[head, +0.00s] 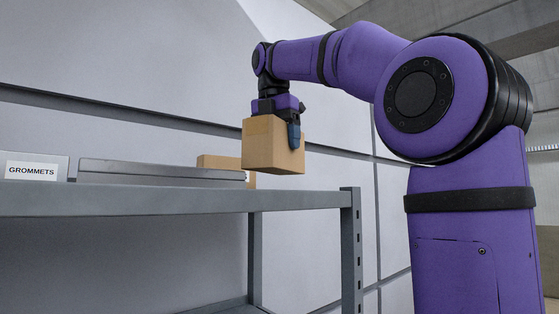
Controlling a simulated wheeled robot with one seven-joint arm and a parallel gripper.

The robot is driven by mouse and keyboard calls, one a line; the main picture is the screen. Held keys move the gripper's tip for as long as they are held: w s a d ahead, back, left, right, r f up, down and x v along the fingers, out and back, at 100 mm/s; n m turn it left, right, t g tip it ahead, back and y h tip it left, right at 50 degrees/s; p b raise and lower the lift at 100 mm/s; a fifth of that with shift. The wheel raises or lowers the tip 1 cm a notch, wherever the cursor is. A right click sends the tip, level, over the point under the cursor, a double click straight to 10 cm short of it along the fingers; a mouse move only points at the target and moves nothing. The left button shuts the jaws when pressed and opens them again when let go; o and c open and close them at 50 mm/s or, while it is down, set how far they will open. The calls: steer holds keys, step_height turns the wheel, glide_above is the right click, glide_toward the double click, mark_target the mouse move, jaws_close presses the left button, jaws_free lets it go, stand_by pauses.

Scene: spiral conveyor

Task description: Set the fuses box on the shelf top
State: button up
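My gripper (294,136) points down and is shut on a brown cardboard box (264,147). One dark blue finger lies against the box's right side; the other finger is hidden. No label shows on the faces of the held box, so I cannot tell if it is the fuses box. The box hangs upright, a little above the level of the grey metal shelf top (180,201), near its right end. I cannot tell exactly how far over the shelf it is.
Another cardboard box (214,161) stands on the shelf, partly behind the held box. A long grey bin (150,172) and a grey bin with a GROMMETS label (32,171) stand along the shelf. A slotted upright post (351,245) marks the shelf's right end.

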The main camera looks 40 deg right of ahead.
mark_target(280, 174)
steer(key=shift+w+d+f, duration=0.15)
steer(key=shift+w+d, duration=0.75)
steer(key=shift+d, duration=0.1)
steer(key=shift+w+d+f, duration=0.15)
steer(key=shift+d+f, duration=0.05)
steer(key=shift+a+f, duration=0.1)
steer(key=shift+f, duration=1.45)
steer(key=shift+f, duration=0.15)
steer(key=o, duration=1.1)
